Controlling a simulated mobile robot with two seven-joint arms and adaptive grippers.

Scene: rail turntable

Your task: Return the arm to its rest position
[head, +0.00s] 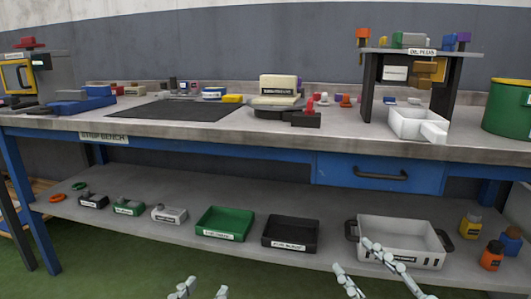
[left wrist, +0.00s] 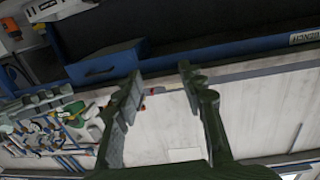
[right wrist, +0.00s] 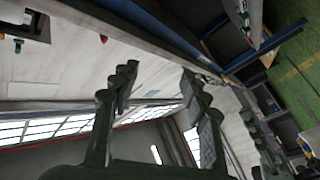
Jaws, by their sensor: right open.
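My left gripper (head: 204,287) shows at the bottom edge of the head view, in front of the bench, with only its fingertips in the picture. Its two fingers stand apart with nothing between them in the left wrist view (left wrist: 161,72). My right gripper (head: 353,254) is at the lower right of the head view, in front of the white bin on the lower shelf. Its fingers are also apart and empty in the right wrist view (right wrist: 158,70). Both wrist views are strongly tilted. Most of both arms is hidden from the head view.
The workbench (head: 270,136) spans the view, with a blue drawer (head: 340,171) beneath. A turntable device (head: 279,100) and dark mat (head: 175,108) lie on top. A green bin (head: 224,222), black bin (head: 291,233) and white bin (head: 398,230) stand on the lower shelf. Green floor lies in front.

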